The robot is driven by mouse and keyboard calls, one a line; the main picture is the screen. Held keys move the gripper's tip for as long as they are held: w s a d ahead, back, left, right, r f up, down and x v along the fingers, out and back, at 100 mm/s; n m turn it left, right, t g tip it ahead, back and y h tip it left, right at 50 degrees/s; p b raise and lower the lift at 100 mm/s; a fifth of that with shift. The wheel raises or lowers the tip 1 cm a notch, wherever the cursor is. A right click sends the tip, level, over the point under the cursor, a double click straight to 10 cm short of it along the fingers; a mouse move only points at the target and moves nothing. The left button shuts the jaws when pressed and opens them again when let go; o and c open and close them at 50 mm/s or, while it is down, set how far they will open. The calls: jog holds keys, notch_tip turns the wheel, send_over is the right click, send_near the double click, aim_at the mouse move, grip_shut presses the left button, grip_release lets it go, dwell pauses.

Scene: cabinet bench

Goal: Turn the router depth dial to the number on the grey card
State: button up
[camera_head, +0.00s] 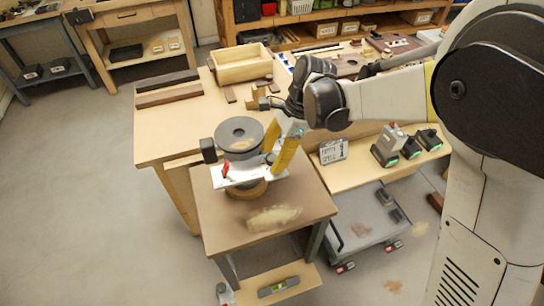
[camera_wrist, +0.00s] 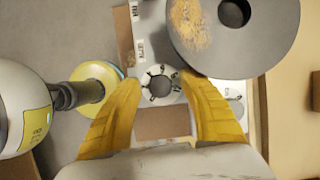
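The router (camera_head: 239,136), with a dark grey round top and black side knob, stands on a white plate (camera_head: 228,180) on a small brown-topped table. My gripper (camera_head: 270,162) points down beside its right side, yellow fingers apart. In the wrist view my gripper (camera_wrist: 159,80) is open, with a finger on each side of a round dial (camera_wrist: 160,87) with a dark centre and marks around its rim. I cannot tell whether the fingers touch it. A pale card with dark print (camera_head: 333,150) stands on the bench to the right; its number is unreadable and I cannot tell if it is the grey card.
In the wrist view the router's grey round body (camera_wrist: 262,45) is close to the right finger. A wooden box (camera_head: 242,64) and dark wood strips (camera_head: 167,88) lie on the bench behind. Several tools (camera_head: 386,146) stand at right. The small table's front (camera_head: 225,232) is mostly clear.

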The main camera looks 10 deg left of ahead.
aim_at(272, 156)
jog(key=v, duration=1.2)
jog(key=shift+o, duration=0.2)
jog(key=a+f+m+h+p, duration=0.1)
jog(key=f+m, duration=0.1)
jog(key=f, duration=0.1)
jog(key=s+a+f+m+t+h+p, duration=0.1)
jog(key=f+m, duration=0.1)
jog(key=f, duration=0.2)
jog(key=s+a+f+m+t+h+p, duration=0.1)
jog(key=f+m+p, duration=0.1)
jog(key=f, duration=0.2)
jog(key=shift+s+a+f+m+h, duration=0.2)
jog(key=shift+a+f+m+h, duration=0.1)
jog(key=shift+a+m, duration=0.1)
jog(key=shift+r, duration=0.1)
grip_shut()
